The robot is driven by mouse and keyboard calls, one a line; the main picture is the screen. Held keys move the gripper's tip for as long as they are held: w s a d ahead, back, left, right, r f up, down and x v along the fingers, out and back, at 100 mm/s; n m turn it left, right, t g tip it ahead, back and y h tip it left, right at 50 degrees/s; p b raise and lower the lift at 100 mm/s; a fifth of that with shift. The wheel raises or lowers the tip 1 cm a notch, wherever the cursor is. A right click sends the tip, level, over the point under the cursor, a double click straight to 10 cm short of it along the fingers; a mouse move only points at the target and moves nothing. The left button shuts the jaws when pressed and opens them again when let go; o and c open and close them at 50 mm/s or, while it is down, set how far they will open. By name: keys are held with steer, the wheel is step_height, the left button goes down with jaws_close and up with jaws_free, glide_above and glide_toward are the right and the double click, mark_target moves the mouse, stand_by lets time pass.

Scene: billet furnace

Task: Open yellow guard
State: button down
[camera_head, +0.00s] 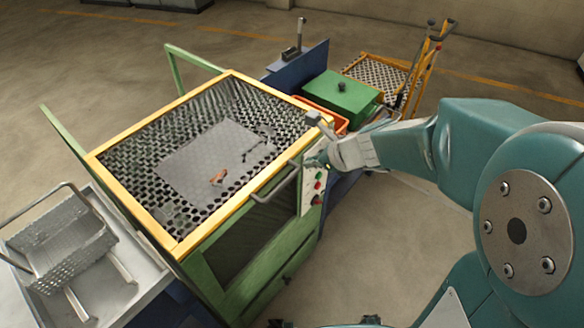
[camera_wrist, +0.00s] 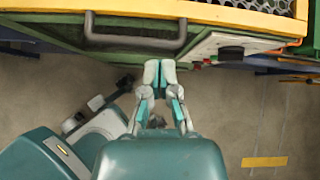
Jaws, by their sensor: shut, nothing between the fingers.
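The yellow guard (camera_head: 128,199) is a yellow-framed, perforated mesh panel lying level over the top of the green machine. Its yellow edge (camera_wrist: 230,15) crosses the top of the wrist view. A dark bar handle (camera_head: 275,186) sticks out at the machine's near side, just under the yellow edge; it also shows in the wrist view (camera_wrist: 134,42). My gripper (camera_head: 315,161) is shut and empty, by the machine's near right corner, right of the handle. In the wrist view my fingertips (camera_wrist: 160,67) point at the green side, apart from the handle.
A control panel (camera_head: 312,190) with coloured buttons sits beside my gripper. A metal basket (camera_head: 65,243) stands on a tray at the left. A green lidded box (camera_head: 340,98) and a yellow trolley (camera_head: 424,70) stand beyond. Floor is clear in front of the machine.

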mark_target(281, 170)
steer(key=shift+m, duration=0.9)
steer(key=x, duration=1.1)
steer(key=shift+w+d+f, duration=0.1)
steer(key=shift+w+d, duration=0.1)
steer(key=shift+d, duration=0.15)
